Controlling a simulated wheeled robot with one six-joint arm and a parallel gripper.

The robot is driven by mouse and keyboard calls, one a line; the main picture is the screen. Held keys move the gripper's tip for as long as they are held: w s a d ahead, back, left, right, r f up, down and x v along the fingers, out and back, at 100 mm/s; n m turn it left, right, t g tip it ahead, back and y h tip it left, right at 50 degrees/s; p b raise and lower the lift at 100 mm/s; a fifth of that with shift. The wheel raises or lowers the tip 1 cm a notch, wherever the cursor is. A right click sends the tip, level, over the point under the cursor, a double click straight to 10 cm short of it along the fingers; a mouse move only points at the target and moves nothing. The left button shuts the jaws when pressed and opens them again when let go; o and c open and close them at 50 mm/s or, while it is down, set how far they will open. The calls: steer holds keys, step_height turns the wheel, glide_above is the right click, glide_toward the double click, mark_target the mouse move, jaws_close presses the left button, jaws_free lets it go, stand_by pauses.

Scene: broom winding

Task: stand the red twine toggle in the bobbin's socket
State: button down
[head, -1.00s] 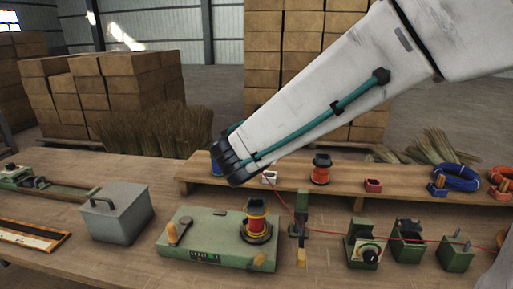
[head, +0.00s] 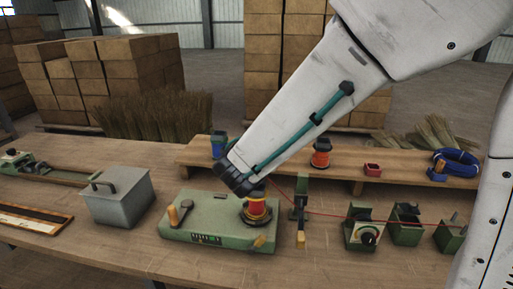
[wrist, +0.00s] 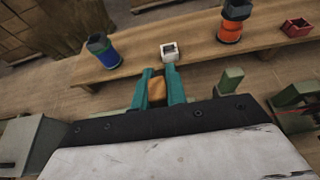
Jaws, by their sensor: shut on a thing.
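The bobbin (head: 257,208), wound in red and yellow, stands upright on the right part of the green winder base (head: 205,222). Little of the toggle shows between the fingers. I cannot tell whether it touches the bobbin. Red twine (head: 335,214) runs from near the wrist end to the right.
A raised wooden shelf behind holds a blue spool (wrist: 103,50), a white square holder (wrist: 169,52), an orange spool (head: 321,153) and a red box (head: 373,169). A grey lidded box (head: 117,196) stands left. A green post (head: 301,200) stands close right of the bobbin.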

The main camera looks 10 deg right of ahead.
steer(key=shift+f, duration=1.4)
steer(key=shift+f, duration=0.6)
steer(key=shift+f, duration=0.4)
steer(key=shift+f, duration=1.25)
steer(key=c, duration=1.3)
jaws_free()
steer(key=shift+c, duration=0.2)
steer(key=v, duration=0.7)
steer(key=shift+s+r, duration=0.2)
steer(key=shift+s, duration=0.1)
